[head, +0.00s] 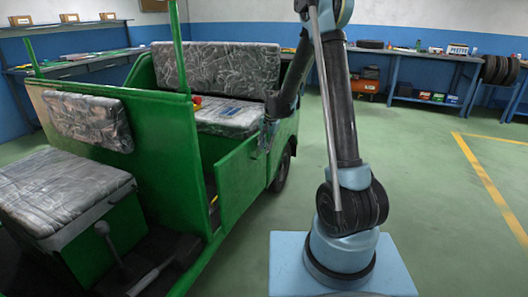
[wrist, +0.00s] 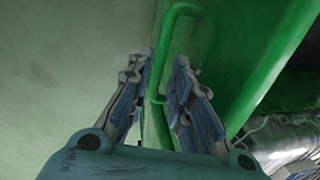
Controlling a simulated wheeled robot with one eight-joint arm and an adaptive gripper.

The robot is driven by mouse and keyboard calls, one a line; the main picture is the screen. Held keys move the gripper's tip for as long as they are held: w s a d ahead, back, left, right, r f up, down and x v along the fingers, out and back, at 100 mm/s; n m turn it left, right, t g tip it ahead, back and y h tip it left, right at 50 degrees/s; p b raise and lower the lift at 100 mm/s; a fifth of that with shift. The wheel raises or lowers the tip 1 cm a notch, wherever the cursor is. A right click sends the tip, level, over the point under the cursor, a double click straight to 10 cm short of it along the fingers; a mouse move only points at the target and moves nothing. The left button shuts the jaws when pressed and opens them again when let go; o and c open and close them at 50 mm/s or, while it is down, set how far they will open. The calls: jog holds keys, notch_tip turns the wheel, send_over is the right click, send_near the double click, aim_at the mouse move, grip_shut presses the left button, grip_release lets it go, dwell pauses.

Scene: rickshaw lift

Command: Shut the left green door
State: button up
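The green door (head: 241,186) is a flat low panel on the near side of the green rickshaw, and it stands ajar. My gripper (head: 267,137) is at the door's upper far corner in the head view, small and partly hard to make out. In the wrist view my gripper (wrist: 162,85) has its two fingers apart, one on each side of a thin green bent handle (wrist: 164,62). Gaps show between handle and fingers, so I see no firm grip. The green panel (wrist: 222,62) lies right of the handle.
The rickshaw has plastic-wrapped seats (head: 215,68) and a green front post (head: 180,50). A yellow floor line (head: 485,175) runs at the right. Workbenches (head: 425,102) stand along the back wall. The floor right of my base is clear.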

jog(key=shift+w+a+f, duration=0.1)
jog(key=shift+a+f, duration=0.05)
jog(key=shift+f, duration=0.85)
jog(key=shift+c, duration=0.4)
grip_shut()
jog(key=shift+w+a+r+n, duration=0.1)
jog(key=shift+w+a+n, duration=0.3)
jog(key=shift+a, duration=0.4)
jog(key=shift+w+a+n, duration=0.2)
jog(key=shift+w+a, duration=0.25)
jog(key=shift+a, duration=0.3)
jog(key=shift+o, duration=0.4)
grip_release()
notch_tip(320, 180, up, 12)
jog(key=d, duration=0.2)
jog(key=shift+s+f, duration=0.2)
jog(key=shift+s, duration=0.15)
jog(key=shift+d, duration=0.1)
